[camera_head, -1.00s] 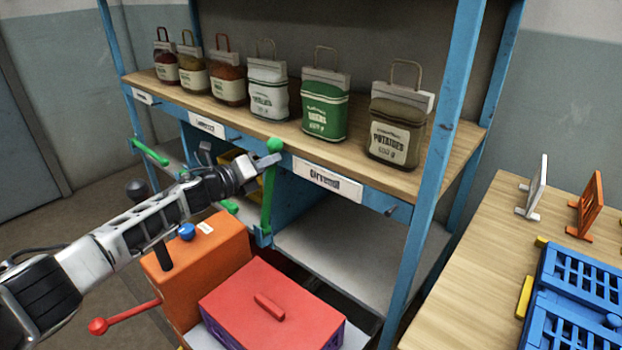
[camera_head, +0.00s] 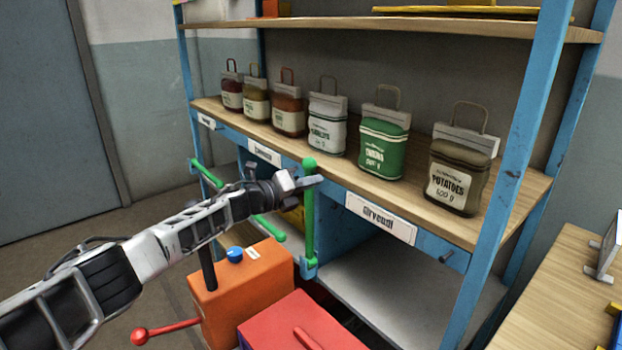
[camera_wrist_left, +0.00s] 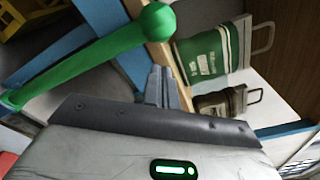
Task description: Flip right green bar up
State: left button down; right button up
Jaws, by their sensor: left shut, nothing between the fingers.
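The right green bar (camera_head: 309,222) stands upright at the front of the shelf, its round knob at the top and its bracket at the bottom. It also shows in the left wrist view (camera_wrist_left: 90,62), running diagonally to its knob. My left gripper (camera_head: 308,183) is shut and empty, with its fingertips at the bar's upper part, just below the knob. In the left wrist view the closed fingers (camera_wrist_left: 165,88) lie close beside the bar; I cannot tell whether they touch it. My right gripper is not in view.
Another green bar (camera_head: 205,174) slants down at the left, partly hidden behind my arm. Several labelled sacks, including a green one (camera_head: 384,146), stand on the wooden shelf (camera_head: 420,197). An orange box (camera_head: 243,290) and a red lid (camera_head: 300,325) sit below. A blue post (camera_head: 515,165) rises at the right.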

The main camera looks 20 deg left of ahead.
pick_arm(q)
jog(key=r, duration=0.3)
jog(key=shift+s+r, duration=0.2)
jog(key=shift+r, duration=0.2)
jog(key=s+d+r+p, duration=0.4)
jog(key=s+r, duration=0.5)
jog(key=s, duration=0.4)
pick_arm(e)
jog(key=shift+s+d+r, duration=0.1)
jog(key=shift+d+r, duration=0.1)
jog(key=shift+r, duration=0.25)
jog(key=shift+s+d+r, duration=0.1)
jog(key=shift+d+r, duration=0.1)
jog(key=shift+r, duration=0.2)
pick_arm(q)
jog(key=shift+w, duration=0.1)
